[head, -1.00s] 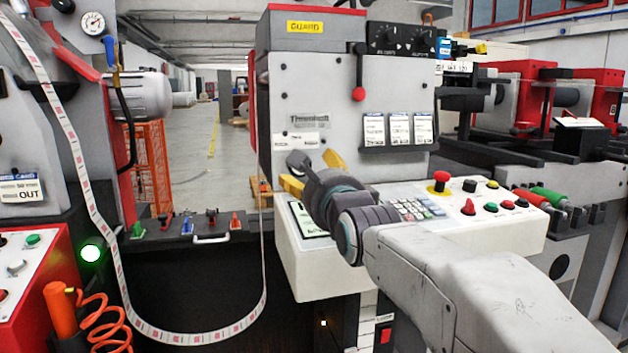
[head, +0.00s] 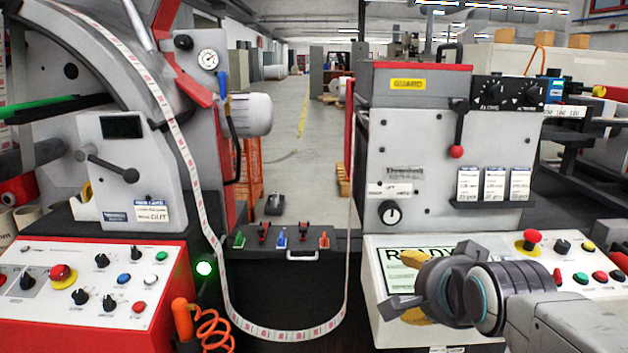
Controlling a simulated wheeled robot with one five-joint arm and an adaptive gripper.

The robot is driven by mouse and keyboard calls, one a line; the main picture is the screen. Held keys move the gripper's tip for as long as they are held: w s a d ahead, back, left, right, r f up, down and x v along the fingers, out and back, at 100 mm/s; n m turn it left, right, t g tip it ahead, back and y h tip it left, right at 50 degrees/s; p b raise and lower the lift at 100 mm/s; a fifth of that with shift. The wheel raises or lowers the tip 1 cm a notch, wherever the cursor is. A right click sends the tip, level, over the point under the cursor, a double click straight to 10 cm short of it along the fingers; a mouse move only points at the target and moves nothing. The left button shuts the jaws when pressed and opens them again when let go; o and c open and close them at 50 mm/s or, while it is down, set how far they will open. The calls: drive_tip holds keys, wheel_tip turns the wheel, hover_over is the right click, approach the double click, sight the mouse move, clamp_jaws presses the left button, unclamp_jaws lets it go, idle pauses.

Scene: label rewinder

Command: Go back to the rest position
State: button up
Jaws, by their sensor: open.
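My gripper (head: 418,287) is at the lower right of the head view, with its yellow fingers apart and nothing seen between them. It is in front of the white control panel (head: 381,314) and partly covers the screen reading READY (head: 403,257). A black dial (head: 390,212) with a white mark is on the grey machine face (head: 415,130), above and left of the gripper. The gripper looks apart from the dial. My arm comes in from the lower right corner.
A red control panel (head: 112,325) with knobs and buttons stands at left. A label strip (head: 283,335) hangs in a loop between the machines. A coiled orange hose (head: 213,328) hangs at left. Red stop button (head: 532,237) and coloured buttons are right of the gripper.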

drive_tip(key=s+r+n+g+p, duration=0.3)
drive_tip(key=s+n+g+p, duration=0.4)
drive_tip(key=s+n+p, duration=0.5)
drive_tip(key=s+p, duration=0.3)
drive_tip(key=s, duration=0.4)
drive_tip(key=shift+s, duration=0.4)
drive_tip(key=shift+r, duration=0.1)
